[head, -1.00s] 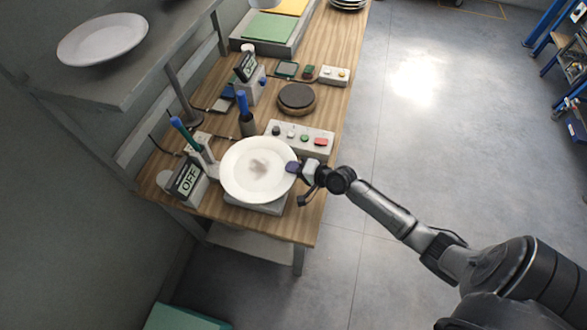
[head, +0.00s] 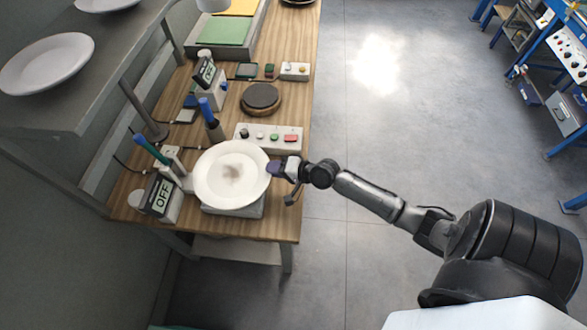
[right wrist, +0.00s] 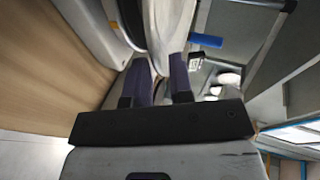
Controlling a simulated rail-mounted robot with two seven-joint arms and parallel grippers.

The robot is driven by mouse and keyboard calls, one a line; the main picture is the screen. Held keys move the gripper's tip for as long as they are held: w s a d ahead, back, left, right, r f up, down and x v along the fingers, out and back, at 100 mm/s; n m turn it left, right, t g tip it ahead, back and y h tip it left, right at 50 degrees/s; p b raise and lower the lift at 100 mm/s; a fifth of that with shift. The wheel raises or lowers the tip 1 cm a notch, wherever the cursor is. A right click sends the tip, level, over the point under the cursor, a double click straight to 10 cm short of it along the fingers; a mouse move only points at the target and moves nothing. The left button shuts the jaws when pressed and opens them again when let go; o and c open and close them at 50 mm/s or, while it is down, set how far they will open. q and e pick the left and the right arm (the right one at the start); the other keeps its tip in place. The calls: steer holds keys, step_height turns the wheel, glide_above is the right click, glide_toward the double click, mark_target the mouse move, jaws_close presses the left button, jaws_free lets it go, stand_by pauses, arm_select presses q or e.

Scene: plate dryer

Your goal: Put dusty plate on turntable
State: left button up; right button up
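The dusty plate (head: 210,180) is white with a grey-brown smudge in its middle. It is over a grey block-shaped device (head: 235,209) at the near end of the wooden bench; I cannot tell whether it touches it. My right gripper (head: 276,168) is at the plate's right rim. In the right wrist view its two purple fingers (right wrist: 162,80) stand on either side of the white plate rim (right wrist: 158,50). The turntable appears to be the dark round disc (head: 261,96) on a wooden base, farther back, with nothing on it. My left gripper is out of view.
A button panel (head: 287,130) lies between plate and disc. A display reading OFF (head: 160,194) and pen holders stand left of the plate. A shelf (head: 100,85) with white plates (head: 47,64) overhangs the left. Green and yellow pads (head: 222,32) lie at the back.

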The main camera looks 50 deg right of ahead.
steer(key=v, duration=0.8)
steer(key=s+a+f+n+g, duration=0.2)
steer(key=s+a+n+g, duration=0.1)
steer(key=s+a+n, duration=0.3)
steer(key=s+a+f+n+g, duration=0.3)
steer(key=s+a+n, duration=0.15)
steer(key=a, duration=0.35)
steer(key=s+a+r+n+g+h, duration=0.2)
steer(key=s+n+g+h, duration=0.1)
steer(key=s, duration=0.5)
steer(key=shift+r+n+g+h, duration=0.2)
steer(key=shift+n+g+h, duration=0.25)
steer(key=shift+h, duration=0.15)
